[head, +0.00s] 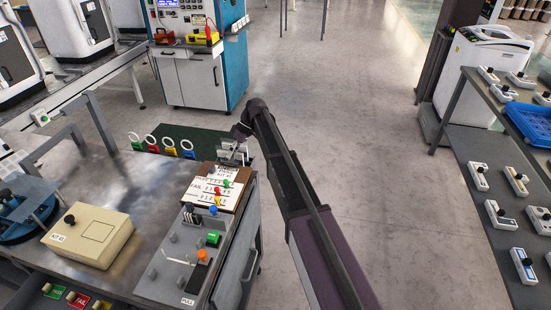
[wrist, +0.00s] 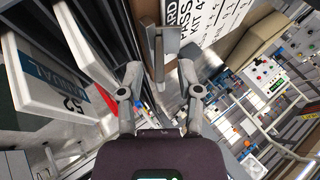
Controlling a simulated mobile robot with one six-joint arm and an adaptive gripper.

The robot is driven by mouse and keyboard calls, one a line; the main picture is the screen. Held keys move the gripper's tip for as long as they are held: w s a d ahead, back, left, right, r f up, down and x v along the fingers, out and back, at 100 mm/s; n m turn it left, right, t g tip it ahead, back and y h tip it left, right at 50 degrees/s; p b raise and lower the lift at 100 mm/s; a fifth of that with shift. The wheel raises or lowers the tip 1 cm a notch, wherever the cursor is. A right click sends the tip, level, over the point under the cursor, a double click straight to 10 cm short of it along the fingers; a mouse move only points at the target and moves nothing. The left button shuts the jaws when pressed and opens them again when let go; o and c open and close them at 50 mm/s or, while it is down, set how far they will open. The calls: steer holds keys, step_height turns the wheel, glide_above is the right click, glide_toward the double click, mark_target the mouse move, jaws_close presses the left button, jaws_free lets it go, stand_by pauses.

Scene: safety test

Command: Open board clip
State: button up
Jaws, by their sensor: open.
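The board (head: 208,205) is a brown panel with a white printed sheet and several coloured pegs, lying at the far right corner of the grey workbench. Its metal clip (head: 230,153) is at the board's far end, partly hidden by my gripper (head: 239,141). In the wrist view the clip (wrist: 160,45) shows as a grey metal plate with an upright tab, beside the printed sheet (wrist: 212,20). My gripper (wrist: 160,72) is open, with one finger on each side of the tab's line. I cannot tell whether either finger touches it.
A control panel (head: 190,255) with switches and buttons adjoins the board's near side. A beige box (head: 88,236) sits to the left. Coloured ring-handled items (head: 169,147) stand beyond the bench. Open floor (head: 400,210) lies to the right, before a shelf of devices.

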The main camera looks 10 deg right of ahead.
steer(key=shift+s+a+r+n+t+h+p, duration=0.15)
steer(key=shift+s+t+h+p, duration=0.15)
steer(key=shift+t+p, duration=0.3)
steer(key=shift+s+r+n+t+h+p, duration=0.1)
steer(key=shift+s+n+t+h+p, duration=0.1)
steer(key=shift+s+t+p, duration=0.3)
steer(key=t, duration=0.1)
steer(key=t+h+p, duration=0.1)
steer(key=t, duration=0.1)
steer(key=shift+s+a+n, duration=0.2)
steer(key=shift+s+n, duration=0.15)
steer(key=shift+s, duration=0.05)
steer(key=shift+d+r+t+p, duration=0.15)
steer(key=shift+r+t+p, duration=0.25)
steer(key=shift+r+p, duration=0.2)
steer(key=p+v, duration=1.1)
steer(key=v, duration=0.1)
steer(key=s+d+m+g+h+p, duration=0.1)
steer(key=s+d+m+h, duration=0.2)
steer(key=s+d+m, duration=0.8)
steer(key=shift+s+d+r+h+p, duration=0.3)
steer(key=shift+s+d, duration=1.7)
steer(key=shift+s, duration=2.05)
steer(key=shift+f, duration=0.1)
steer(key=s+d+m, duration=0.2)
steer(key=s, duration=0.1)
steer(key=s+d+m+h, duration=0.1)
steer(key=s, duration=0.1)
steer(key=shift+g, duration=0.3)
